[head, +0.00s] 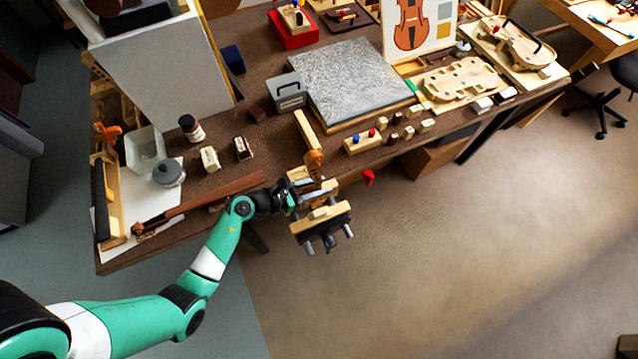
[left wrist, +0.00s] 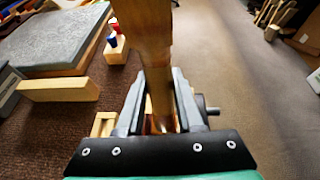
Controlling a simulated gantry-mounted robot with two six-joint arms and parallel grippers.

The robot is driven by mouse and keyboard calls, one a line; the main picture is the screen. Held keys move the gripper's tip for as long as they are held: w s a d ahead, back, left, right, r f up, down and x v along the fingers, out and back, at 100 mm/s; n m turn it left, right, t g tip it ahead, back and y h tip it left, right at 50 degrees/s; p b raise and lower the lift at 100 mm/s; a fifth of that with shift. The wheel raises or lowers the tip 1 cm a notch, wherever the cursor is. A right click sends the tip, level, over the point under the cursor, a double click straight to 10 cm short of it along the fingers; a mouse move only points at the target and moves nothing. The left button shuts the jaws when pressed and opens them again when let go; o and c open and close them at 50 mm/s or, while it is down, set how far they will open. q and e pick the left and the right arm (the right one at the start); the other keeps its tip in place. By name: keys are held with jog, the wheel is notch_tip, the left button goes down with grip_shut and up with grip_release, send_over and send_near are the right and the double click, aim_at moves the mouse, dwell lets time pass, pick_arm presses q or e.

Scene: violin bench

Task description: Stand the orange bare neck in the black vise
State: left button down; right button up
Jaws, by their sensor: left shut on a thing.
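The orange bare neck (head: 315,160) is roughly upright at the bench's front edge, its scroll end up. My left gripper (head: 312,190) is shut on it. In the left wrist view the neck (left wrist: 151,40) runs between the two fingers (left wrist: 160,92). The black vise (head: 323,228), with pale wooden jaw faces and metal rods, is on the front edge just below the gripper. I cannot tell whether the neck's lower end is between the jaws or above them; the gripper hides it. My right gripper is not in view.
A long brown neck-and-board piece (head: 200,203) lies left of the gripper. A pale wooden bar (head: 307,131) and a block with red and blue pegs (head: 363,143) lie behind. A grey stone slab (head: 350,82) fills the middle. Open floor lies in front.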

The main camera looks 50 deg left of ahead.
pick_arm(q)
jog(key=shift+f+b, duration=2.8)
jog(key=shift+f, duration=0.8)
jog(key=shift+c, duration=2.3)
grip_release()
jog(key=p+v, duration=0.3)
jog(key=v, duration=0.8)
jog(key=shift+s+r+p, duration=0.25)
jog(key=shift+p, duration=0.15)
jog(key=shift+a, duration=0.1)
